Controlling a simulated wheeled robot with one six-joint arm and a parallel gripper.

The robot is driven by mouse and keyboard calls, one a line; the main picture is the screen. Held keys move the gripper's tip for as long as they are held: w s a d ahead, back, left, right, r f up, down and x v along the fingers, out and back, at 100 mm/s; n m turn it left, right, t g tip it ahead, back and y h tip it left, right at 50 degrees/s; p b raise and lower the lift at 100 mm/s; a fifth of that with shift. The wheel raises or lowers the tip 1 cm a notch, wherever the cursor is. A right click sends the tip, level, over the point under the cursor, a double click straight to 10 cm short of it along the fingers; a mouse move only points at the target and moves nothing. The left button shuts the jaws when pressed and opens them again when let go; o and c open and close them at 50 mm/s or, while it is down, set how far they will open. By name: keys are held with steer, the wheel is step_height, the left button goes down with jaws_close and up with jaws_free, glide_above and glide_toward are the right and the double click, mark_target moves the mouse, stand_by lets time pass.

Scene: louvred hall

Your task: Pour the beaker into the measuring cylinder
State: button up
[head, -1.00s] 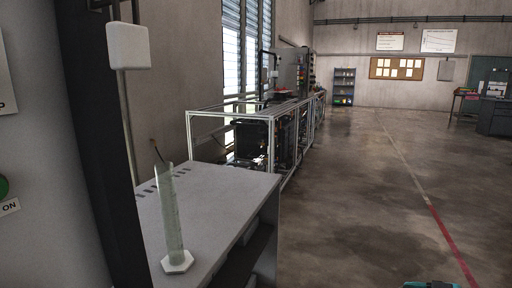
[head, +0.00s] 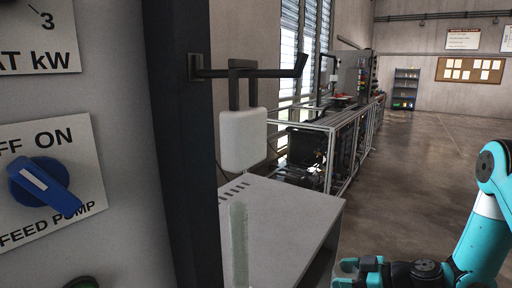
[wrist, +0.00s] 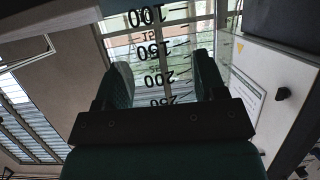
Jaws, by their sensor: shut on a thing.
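The measuring cylinder (head: 238,245) is tall, clear and greenish. It stands upright on the grey bench in the head view, its lower part and base cut off by the bottom edge. My gripper (wrist: 163,80) is shut on the clear beaker (wrist: 160,50), whose black graduation marks show between the two fingers in the wrist view. In the head view my gripper (head: 360,270) is at the bottom edge, right of the cylinder and apart from it. The beaker cannot be made out there, and its contents cannot be told.
The grey bench top (head: 285,210) is clear around the cylinder. A dark post (head: 178,140) with a hook and white box (head: 243,140) stands close on the left, beside a panel with a blue knob (head: 45,185). A framed machine (head: 320,150) stands behind. Open floor lies right.

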steer(key=w+a+r+p, duration=0.5)
steer(key=a+r+p, duration=0.5)
steer(key=r, duration=0.3)
steer(key=w+a+r+p, duration=0.4)
steer(key=a+r+p, duration=0.65)
steer(key=r, duration=0.25)
steer(key=s+a+n+t+h, duration=0.1)
steer(key=n, duration=0.1)
steer(key=s+n+t+p, duration=0.1)
steer(key=n+t, duration=0.1)
steer(key=n, duration=0.1)
steer(key=s+a+n+t+h+p, duration=0.1)
steer(key=s+n+t, duration=0.1)
steer(key=shift+a+n+h, duration=0.3)
steer(key=shift+a, duration=0.05)
steer(key=shift+s+a+r+n+b, duration=0.2)
steer(key=shift+n+b, duration=0.1)
steer(key=shift+b, duration=0.4)
steer(key=shift+t, duration=0.3)
